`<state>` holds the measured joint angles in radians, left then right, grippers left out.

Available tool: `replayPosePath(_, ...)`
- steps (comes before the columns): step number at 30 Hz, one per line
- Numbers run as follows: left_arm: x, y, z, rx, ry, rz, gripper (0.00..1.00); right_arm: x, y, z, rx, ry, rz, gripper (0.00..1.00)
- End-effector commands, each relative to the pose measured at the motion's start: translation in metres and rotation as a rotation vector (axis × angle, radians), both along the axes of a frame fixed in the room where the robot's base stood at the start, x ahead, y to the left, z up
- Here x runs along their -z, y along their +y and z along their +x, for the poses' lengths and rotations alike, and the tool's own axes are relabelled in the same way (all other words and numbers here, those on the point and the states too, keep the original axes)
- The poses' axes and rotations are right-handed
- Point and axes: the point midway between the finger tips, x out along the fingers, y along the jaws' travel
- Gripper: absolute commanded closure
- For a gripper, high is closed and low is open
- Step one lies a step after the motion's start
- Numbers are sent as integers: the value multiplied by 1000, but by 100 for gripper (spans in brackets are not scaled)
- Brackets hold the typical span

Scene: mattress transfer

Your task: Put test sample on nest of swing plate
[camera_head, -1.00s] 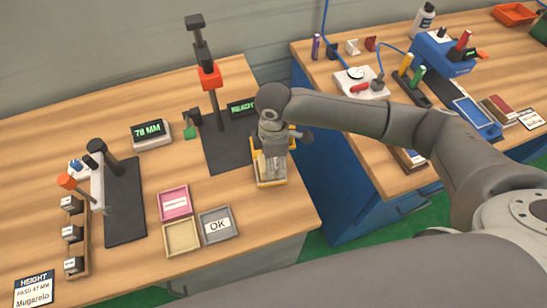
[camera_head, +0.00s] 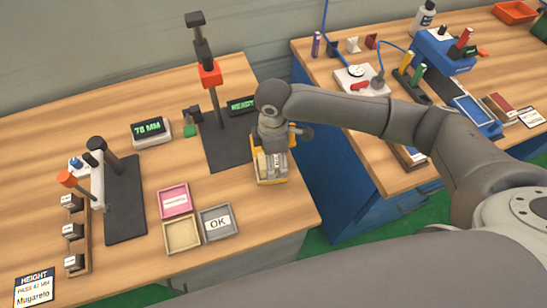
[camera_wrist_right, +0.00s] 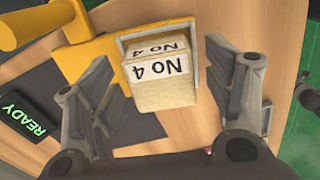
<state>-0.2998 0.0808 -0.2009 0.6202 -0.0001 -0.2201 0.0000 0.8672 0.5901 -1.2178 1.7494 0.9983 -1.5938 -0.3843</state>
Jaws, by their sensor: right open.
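The test sample is a beige block (camera_wrist_right: 163,88) with "No 4" labels; in the wrist view it sits at the grey-framed nest of the yellow swing plate (camera_wrist_right: 92,56). The swing plate (camera_head: 269,181) is on the left bench in the head view, with the labelled block (camera_head: 278,161) partly visible above it. My right gripper (camera_wrist_right: 158,55) is open, with one finger on each side of the block and visible gaps. In the head view my right gripper (camera_head: 272,145) is over the plate and hides part of it. My left gripper is not in view.
A dark press stand (camera_head: 212,100) and a READY display (camera_head: 242,105) are close behind my right gripper. Pink (camera_head: 174,199), tan (camera_head: 182,235) and grey OK (camera_head: 218,223) trays lie in front. A height gauge (camera_head: 124,200) stands left. A gap separates the benches.

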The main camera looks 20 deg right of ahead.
Motion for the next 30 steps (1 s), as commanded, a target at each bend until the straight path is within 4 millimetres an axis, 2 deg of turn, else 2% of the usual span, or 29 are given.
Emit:
replayPosePath(9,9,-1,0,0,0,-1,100,-65,0,2,0,-6,2,26)
replayPosePath(15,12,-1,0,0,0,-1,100,-99,0,1,1,-3,1,26)
replayPosePath(21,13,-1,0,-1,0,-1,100,-114,0,1,1,0,0,26)
replayPosePath(30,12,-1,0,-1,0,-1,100,-115,0,1,1,0,0,26)
